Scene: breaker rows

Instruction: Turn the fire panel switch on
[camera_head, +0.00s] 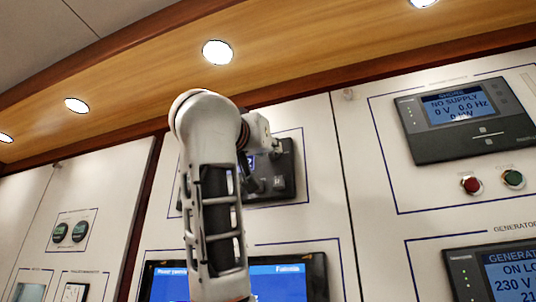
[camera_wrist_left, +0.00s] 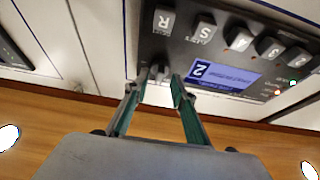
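The dark fire panel (camera_head: 288,172) is on the middle wall section, partly hidden by my arm in the head view. A small grey switch (camera_wrist_left: 154,71) sits at the panel's edge. My left gripper (camera_wrist_left: 155,85) is open, its two fingertips apart, one on each side of the switch. Whether they touch it cannot be told. In the head view the left gripper (camera_head: 264,184) is small and dark against the panel. My right gripper is not in view.
A supply panel (camera_head: 465,118) reading NO SUPPLY, with a red button (camera_head: 471,185) and a green button (camera_head: 513,178), is at the right. A generator panel (camera_head: 495,275) and a blue screen (camera_head: 280,284) are below.

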